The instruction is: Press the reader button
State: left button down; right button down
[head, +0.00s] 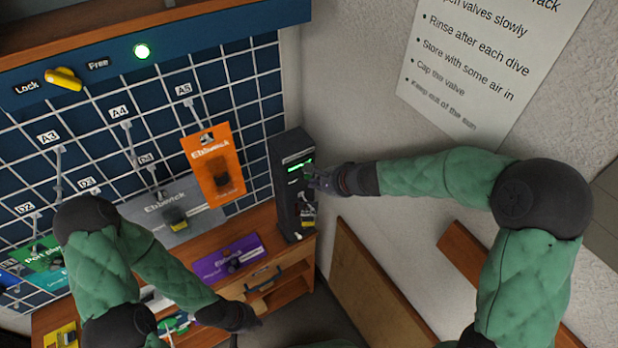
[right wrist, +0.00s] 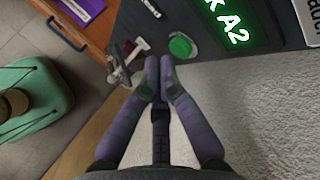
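The reader is a dark upright box (head: 285,165) at the right end of the bench, with a lit green screen (head: 297,166). In the right wrist view its screen (right wrist: 232,22) shows the text "k A2", and the round green button (right wrist: 180,46) sits beside it. My right gripper (head: 318,181) is in front of the reader. Its fingertips (right wrist: 160,72) are together and empty, just below the button in the right wrist view; I cannot tell whether they touch it. My left gripper (head: 246,318) is low over the bench front, its fingers too dark to read.
A purple card (head: 230,258) lies on the wooden bench. The wall (head: 350,120) is close on the right.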

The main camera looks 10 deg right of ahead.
jog(key=shift+s, duration=0.2)
jog(key=shift+d, duration=0.1)
jog(key=s, duration=0.1)
jog(key=s+d+b, duration=0.1)
jog(key=s, duration=0.2)
jog(key=shift+s+d, duration=0.35)
dwell(0.6)
